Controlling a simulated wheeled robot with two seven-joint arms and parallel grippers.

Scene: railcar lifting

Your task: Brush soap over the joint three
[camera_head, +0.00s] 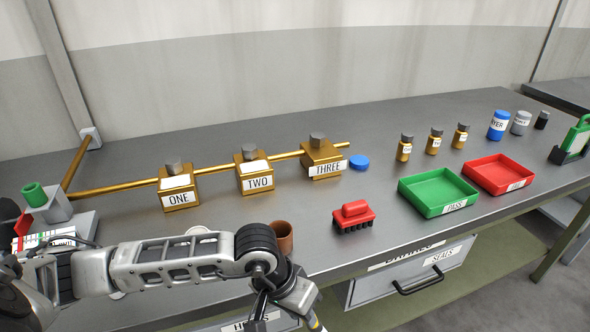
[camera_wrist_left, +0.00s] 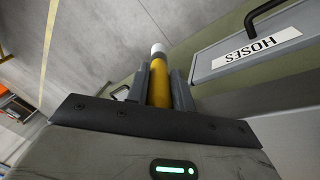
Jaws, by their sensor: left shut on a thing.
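The joint labelled THREE (camera_head: 323,152) is a brass block with a grey cap on a brass pipe, right of joints ONE (camera_head: 178,189) and TWO (camera_head: 253,172). My left gripper (camera_head: 305,305) is low at the table's front edge, well short of joint THREE. It is shut on a yellow rod with a white tip (camera_wrist_left: 158,72), whose yellow part also shows at the bottom of the head view (camera_head: 317,323). I cannot tell whether the tip has bristles. A brown cup (camera_head: 283,239) stands beside my left arm. My right gripper is not in view.
Green (camera_head: 438,209) and red (camera_head: 520,184) trays, with small bottles behind, are right. My arm partly covers a white dish (camera_head: 198,230). Drawers (camera_head: 405,279) sit under the front edge.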

